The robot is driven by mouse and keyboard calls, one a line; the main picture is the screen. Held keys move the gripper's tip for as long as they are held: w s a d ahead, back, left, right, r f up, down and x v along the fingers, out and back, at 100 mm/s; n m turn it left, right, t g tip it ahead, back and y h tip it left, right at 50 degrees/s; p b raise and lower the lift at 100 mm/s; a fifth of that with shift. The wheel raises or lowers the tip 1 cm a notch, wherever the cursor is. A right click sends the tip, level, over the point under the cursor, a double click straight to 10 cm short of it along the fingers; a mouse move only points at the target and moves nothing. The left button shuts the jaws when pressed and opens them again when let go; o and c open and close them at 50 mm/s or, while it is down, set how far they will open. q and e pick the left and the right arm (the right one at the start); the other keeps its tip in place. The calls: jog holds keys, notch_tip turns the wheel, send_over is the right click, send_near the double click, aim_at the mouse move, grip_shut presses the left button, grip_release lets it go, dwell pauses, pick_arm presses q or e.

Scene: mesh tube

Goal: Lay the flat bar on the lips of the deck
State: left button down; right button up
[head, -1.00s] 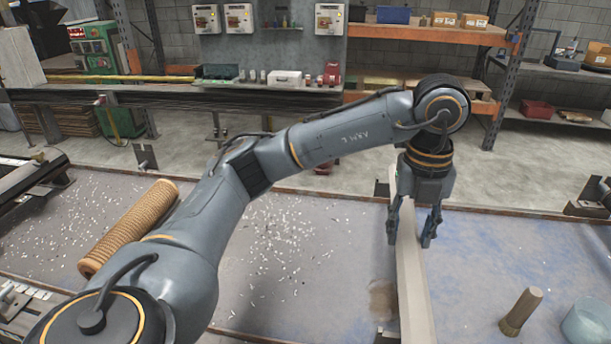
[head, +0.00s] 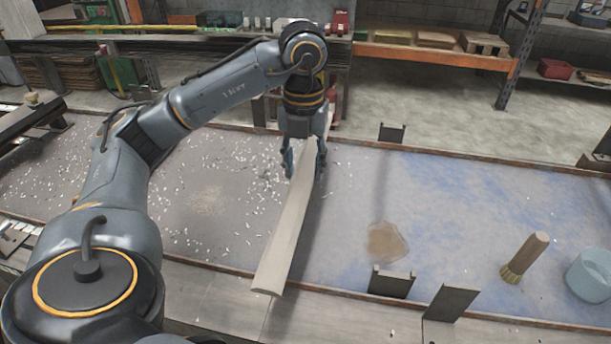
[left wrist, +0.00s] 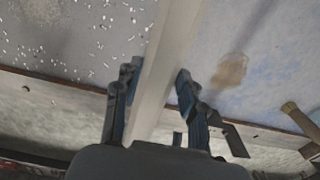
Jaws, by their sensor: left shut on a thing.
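The flat bar (head: 288,228) is long, pale and straight, running from front to back across the deck (head: 440,200). My left gripper (head: 305,172) is shut on the bar near its far part. In the left wrist view the bar (left wrist: 165,65) passes between the two fingers of the left gripper (left wrist: 156,78). The bar's near end overlaps the near lip (head: 335,291) in the picture, and its far end reaches the far lip (head: 430,151) behind the gripper. I cannot tell whether it touches either lip. My right gripper is not in view.
Dark upright brackets stand at the far lip (head: 391,132) and near lip (head: 392,282), right of the bar. A brown stain (head: 386,241), a brush (head: 525,258) and a blue tub (head: 592,275) are further right. White scraps lie left of the bar.

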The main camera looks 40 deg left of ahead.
aim_at(308, 167)
pick_arm(q)
jog(key=w+a+f, duration=0.1)
jog(key=w+f, duration=0.1)
jog(key=w+a+f+p, duration=0.1)
jog(key=w+f, duration=0.1)
jog(key=w+a+f, duration=0.1)
jog(key=a+f, duration=0.1)
jog(key=shift+w+f+p, duration=0.1)
jog(key=shift+w+p, duration=0.25)
jog(key=shift+w, duration=0.05)
jog(key=f, duration=0.1)
jog(key=f+p, duration=0.1)
jog(key=f, duration=0.1)
jog(key=shift+w+a, duration=0.1)
jog(key=shift+w, duration=0.1)
jog(key=shift+f, duration=0.4)
jog(key=c, duration=1.2)
grip_release()
jog(key=shift+f, duration=0.2)
jog(key=o, duration=0.4)
jog(key=shift+o, duration=0.2)
jog(key=shift+s+r, duration=0.1)
